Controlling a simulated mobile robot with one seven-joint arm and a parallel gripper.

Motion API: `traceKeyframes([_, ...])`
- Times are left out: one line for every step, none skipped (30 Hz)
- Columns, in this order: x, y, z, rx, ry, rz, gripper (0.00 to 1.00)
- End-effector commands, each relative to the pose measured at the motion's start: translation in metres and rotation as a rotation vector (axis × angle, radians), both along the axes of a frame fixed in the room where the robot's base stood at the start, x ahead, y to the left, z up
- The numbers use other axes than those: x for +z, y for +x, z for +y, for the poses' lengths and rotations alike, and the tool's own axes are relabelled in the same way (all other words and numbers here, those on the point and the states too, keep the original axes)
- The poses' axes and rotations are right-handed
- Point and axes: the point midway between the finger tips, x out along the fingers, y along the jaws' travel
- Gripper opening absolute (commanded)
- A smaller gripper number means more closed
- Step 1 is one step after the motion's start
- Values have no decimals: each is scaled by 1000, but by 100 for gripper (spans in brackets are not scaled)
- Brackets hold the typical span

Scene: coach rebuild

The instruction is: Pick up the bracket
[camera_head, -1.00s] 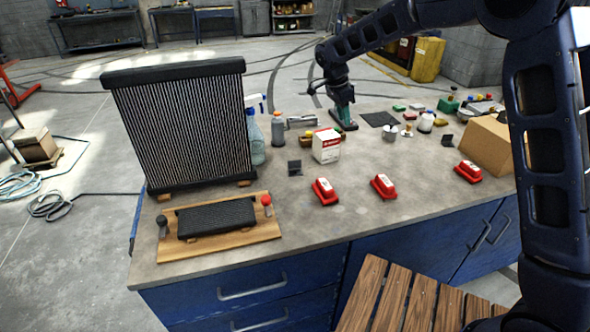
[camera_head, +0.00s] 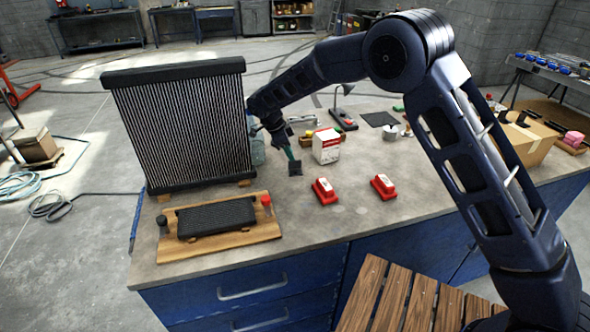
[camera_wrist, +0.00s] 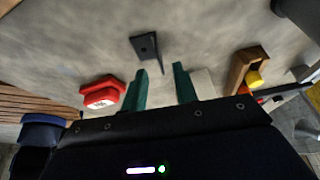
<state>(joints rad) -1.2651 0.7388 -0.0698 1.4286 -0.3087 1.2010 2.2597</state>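The bracket (camera_head: 295,170) is a small black angled piece on the workbench, left of the white and red box. In the wrist view the bracket (camera_wrist: 146,46) shows a flat plate with a hole and a thin upright flange. My gripper (camera_head: 290,154) hangs over the bench just behind and above the bracket in the head view. In the wrist view the two green fingers of my gripper (camera_wrist: 160,68) are apart with nothing between them. The bracket lies beyond the fingertips, slightly left of the gap. I cannot tell the exact height left between them.
The white and red box (camera_head: 326,146) stands close to the right. Two red-based items, one nearer (camera_head: 325,191) and one to its right (camera_head: 383,186), sit in front. A tall black finned radiator (camera_head: 183,125) stands at left. A wooden tray (camera_wrist: 247,70) is right in the wrist view.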

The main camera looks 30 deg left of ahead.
Motion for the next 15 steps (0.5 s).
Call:
traceKeyframes([-7,2,-3,-1,-2,1,29])
traceKeyframes([-11,3,-4,-1,-2,1,29])
traceKeyframes([-16,5,-6,-1,-3,1,29])
traceKeyframes([-20,6,-7,-2,-3,1,29])
traceKeyframes([-25,7,-9,-2,-3,1,29])
traceKeyframes([-31,8,-11,-1,-2,2,29])
traceKeyframes([-35,9,-12,-2,-4,2,29])
traceKeyframes([-39,10,-13,-2,-3,2,29])
traceKeyframes([-43,11,-14,-1,-2,1,29])
traceKeyframes([-45,12,-15,-1,-1,1,29])
traceKeyframes([-47,12,-16,0,-1,1,29])
traceKeyframes([-48,13,-16,0,-1,1,29])
traceKeyframes([-49,13,-16,0,-1,1,29])
traceKeyframes([-49,13,-16,0,-1,1,29])
traceKeyframes([-49,13,-16,0,0,0,29])
